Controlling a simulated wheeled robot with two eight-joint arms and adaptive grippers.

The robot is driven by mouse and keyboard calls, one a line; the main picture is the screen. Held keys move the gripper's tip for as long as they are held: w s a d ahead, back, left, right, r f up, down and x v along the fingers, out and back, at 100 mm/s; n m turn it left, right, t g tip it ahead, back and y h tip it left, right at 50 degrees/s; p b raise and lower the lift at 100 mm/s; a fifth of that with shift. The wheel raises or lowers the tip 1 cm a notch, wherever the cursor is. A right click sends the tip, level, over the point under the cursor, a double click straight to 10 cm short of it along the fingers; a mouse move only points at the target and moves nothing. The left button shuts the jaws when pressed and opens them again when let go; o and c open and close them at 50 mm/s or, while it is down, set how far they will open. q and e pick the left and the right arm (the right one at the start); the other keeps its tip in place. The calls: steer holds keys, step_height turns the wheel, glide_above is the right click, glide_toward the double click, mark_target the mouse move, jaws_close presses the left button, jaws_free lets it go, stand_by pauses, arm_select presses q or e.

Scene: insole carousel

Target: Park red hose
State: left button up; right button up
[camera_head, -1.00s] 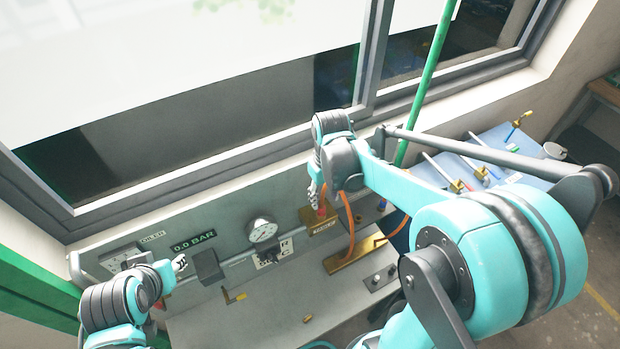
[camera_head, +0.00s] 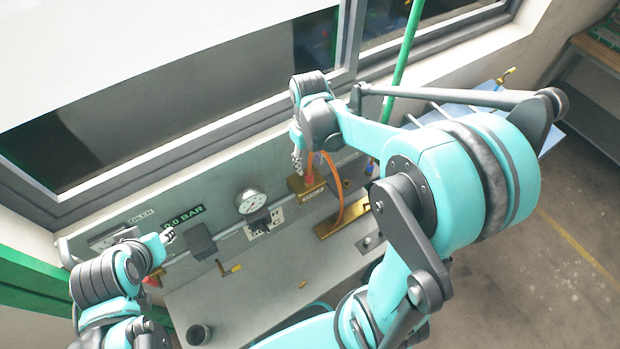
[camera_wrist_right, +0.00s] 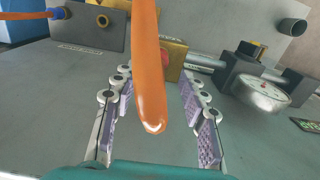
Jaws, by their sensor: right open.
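An orange-red hose (camera_head: 341,190) arches between a brass block (camera_head: 307,190) with a red part on the back panel and a brass plate (camera_head: 342,217) on the bench. My right gripper (camera_head: 298,157) is beside the hose, just above the brass block. In the right wrist view, the hose (camera_wrist_right: 148,70) runs down between the open, purple-padded fingers of the right gripper (camera_wrist_right: 158,92). Gaps show on both sides of it. The brass block (camera_wrist_right: 175,72) lies behind, partly covered. My left gripper (camera_head: 168,238) is near the panel at the left; its jaw state is unclear.
A dark cup (camera_head: 199,334) stands on the front bench. The bench middle is mostly clear.

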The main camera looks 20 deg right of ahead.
mark_target(309, 170)
step_height(309, 170, down, 6)
steer(key=b, duration=0.4)
steer(key=shift+f+b, duration=0.25)
steer(key=shift+b, duration=0.1)
stand_by(0.8)
jaws_close()
steer(key=shift+r, duration=0.15)
steer(key=shift+r+p, duration=1.9)
steer(key=shift+r, duration=1)
